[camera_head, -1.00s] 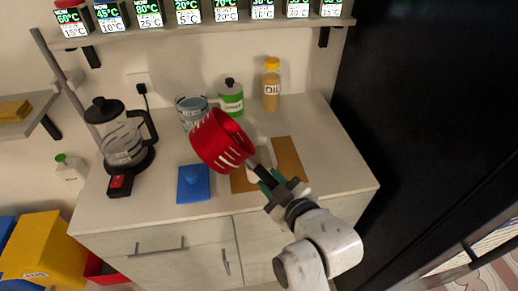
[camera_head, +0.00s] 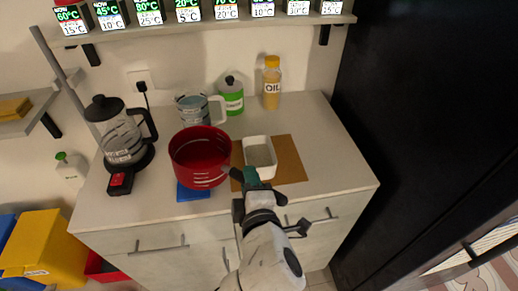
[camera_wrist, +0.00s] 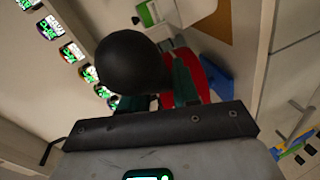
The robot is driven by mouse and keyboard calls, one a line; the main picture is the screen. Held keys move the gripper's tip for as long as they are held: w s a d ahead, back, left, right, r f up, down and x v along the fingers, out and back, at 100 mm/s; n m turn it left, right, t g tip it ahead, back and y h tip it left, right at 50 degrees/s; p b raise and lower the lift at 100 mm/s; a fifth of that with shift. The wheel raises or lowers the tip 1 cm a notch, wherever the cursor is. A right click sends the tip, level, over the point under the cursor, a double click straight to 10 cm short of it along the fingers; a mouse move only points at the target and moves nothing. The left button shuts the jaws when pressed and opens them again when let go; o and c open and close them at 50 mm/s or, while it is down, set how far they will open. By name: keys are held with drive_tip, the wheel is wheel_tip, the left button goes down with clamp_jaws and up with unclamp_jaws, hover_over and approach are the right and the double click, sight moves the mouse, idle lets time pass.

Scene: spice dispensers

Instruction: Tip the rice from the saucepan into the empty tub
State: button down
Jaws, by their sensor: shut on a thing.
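The red saucepan (camera_head: 188,178) is roughly upright over the blue pad, left of the tub. I cannot tell whether it touches the pad. Pale streaks show on it, and I see no clear heap of rice inside. My gripper (camera_head: 250,180) is shut on its dark handle at the right, just in front of the tub. The white tub (camera_head: 247,143) stands on a brown board with a greyish-beige layer inside. In the wrist view, a dark round shape, probably the handle end, blocks much of the view; red saucepan (camera_wrist: 193,68) shows behind it.
The blue pad (camera_head: 190,195) is partly hidden under the saucepan. The brown board (camera_head: 290,165) lies right of it. Behind stand a glass jug (camera_head: 190,108), a green-labelled bottle (camera_head: 231,97) and an oil bottle (camera_head: 271,85). A kettle (camera_head: 120,140) stands left. The counter's right side is clear.

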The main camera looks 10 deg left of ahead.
drive_tip(key=shift+s+a+r+n+h, duration=0.3)
drive_tip(key=shift+a+r+n, duration=0.15)
drive_tip(key=shift+r, duration=0.25)
drive_tip(key=shift+r+t+p, duration=0.2)
drive_tip(key=shift+t+p, duration=0.1)
wheel_tip(320, 180, up, 5)
drive_tip(key=p, duration=0.4)
drive_tip(key=shift+f+p, duration=0.1)
drive_tip(key=shift+p, duration=0.25)
drive_tip(key=shift+f, duration=0.1)
